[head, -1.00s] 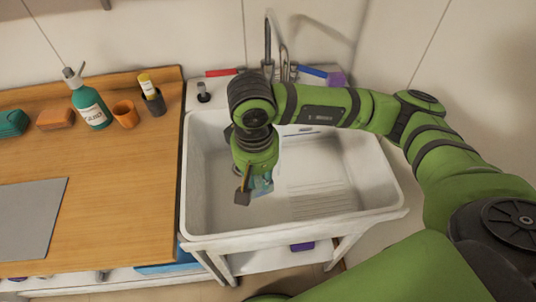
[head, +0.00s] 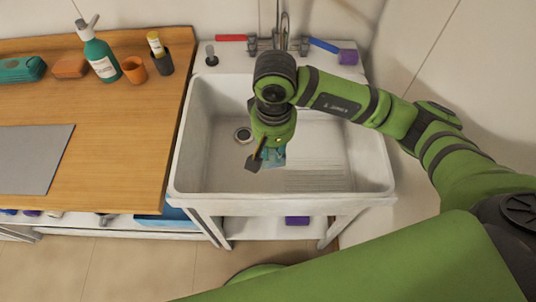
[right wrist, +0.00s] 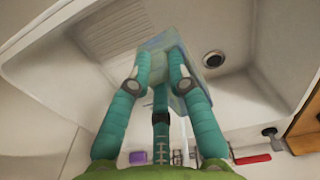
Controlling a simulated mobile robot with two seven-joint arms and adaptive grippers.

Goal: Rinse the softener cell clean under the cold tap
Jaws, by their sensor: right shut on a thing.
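My right gripper (head: 268,160) reaches down into the white sink (head: 382,180). In the right wrist view its teal fingers (right wrist: 160,78) are shut on a pale blue, see-through softener cell (right wrist: 158,42). The cell is mostly hidden behind the gripper in the head view, with a bluish part (head: 277,157) showing. It is held above the basin floor, right of the drain (head: 243,135). The cold tap's blue lever (head: 323,45) is on the right behind the sink, and the red lever (head: 231,38) on the left. No water is visible. My left gripper is out of view.
A wooden counter (head: 110,155) stands left of the sink, with a teal spray bottle (head: 101,58), an orange cup (head: 134,69) and a dark holder (head: 159,64). A purple block (head: 348,57) sits at the back right. The ribbed drainboard (head: 315,180) is clear.

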